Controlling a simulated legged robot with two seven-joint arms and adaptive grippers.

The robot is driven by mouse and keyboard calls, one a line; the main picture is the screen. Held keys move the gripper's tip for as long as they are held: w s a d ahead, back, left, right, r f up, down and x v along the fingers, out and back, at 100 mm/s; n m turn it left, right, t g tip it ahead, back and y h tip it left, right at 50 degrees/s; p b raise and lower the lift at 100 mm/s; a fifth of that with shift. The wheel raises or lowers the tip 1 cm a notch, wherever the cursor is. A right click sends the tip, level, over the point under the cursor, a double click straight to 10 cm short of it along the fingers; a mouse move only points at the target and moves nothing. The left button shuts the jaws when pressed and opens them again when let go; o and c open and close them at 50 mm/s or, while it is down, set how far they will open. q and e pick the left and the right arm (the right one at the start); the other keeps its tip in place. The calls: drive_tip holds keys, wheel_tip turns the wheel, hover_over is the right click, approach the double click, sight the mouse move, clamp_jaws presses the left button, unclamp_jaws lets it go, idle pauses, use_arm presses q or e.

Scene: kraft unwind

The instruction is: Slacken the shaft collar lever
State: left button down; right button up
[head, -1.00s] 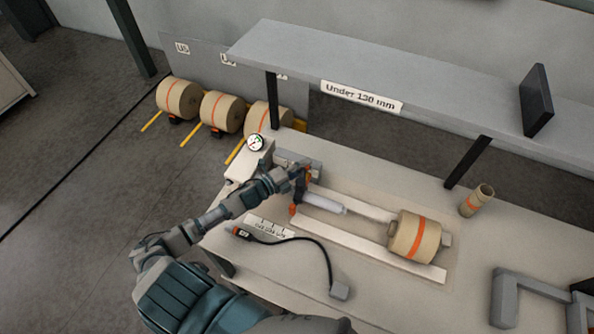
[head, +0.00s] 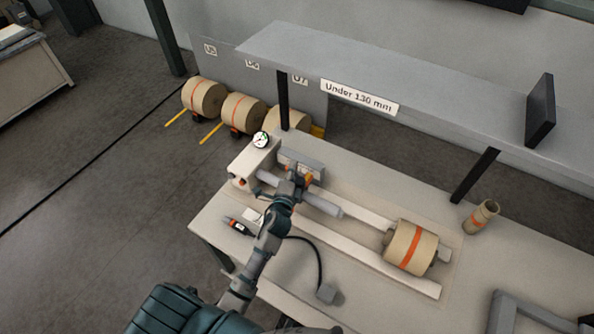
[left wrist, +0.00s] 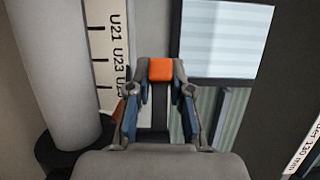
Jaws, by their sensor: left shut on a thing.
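The orange shaft collar lever (left wrist: 161,69) shows between my left fingertips in the left wrist view. In the head view, my left gripper (head: 297,179) is at the collar on the grey shaft (head: 325,206), near the white machine housing (head: 253,160). My left gripper (left wrist: 160,90) is shut on the lever. The gripper hides most of the collar, so the lever's angle cannot be told. A kraft paper roll (head: 410,247) with an orange band is at the right end of the shaft. My right gripper is not in view.
A shelf (head: 420,95) labelled "Under 130 mm" runs above the bench's back edge on dark posts. A cardboard tube (head: 481,216) stands at right. Several paper rolls (head: 204,99) sit behind on the floor.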

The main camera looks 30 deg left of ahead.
use_arm(q)
drive_tip(key=shift+s+a+f+n+y+b, duration=0.2)
drive_tip(key=shift+f+n+y+b, duration=0.1)
drive_tip(key=shift+f+n+y, duration=0.15)
drive_tip(key=shift+s+a+r+n+g+y, duration=0.15)
drive_tip(key=shift+s+a+n+g+y, duration=0.1)
drive_tip(key=shift+s+g+y, duration=0.25)
drive_tip(key=c, duration=1.1)
unclamp_jaws()
drive_tip(key=shift+w, duration=0.2)
drive_tip(key=shift+o, duration=0.3)
drive_tip(key=shift+w+a, duration=0.1)
drive_tip(key=shift+a, duration=0.45)
drive_tip(key=shift+s+a, duration=0.3)
drive_tip(key=shift+s, duration=0.05)
drive_tip(key=v, duration=1.1)
drive_tip(key=shift+f, duration=0.3)
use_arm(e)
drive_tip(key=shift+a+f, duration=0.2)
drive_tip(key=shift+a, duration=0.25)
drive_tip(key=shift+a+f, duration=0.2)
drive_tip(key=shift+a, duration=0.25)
use_arm(q)
drive_tip(key=shift+s, duration=0.1)
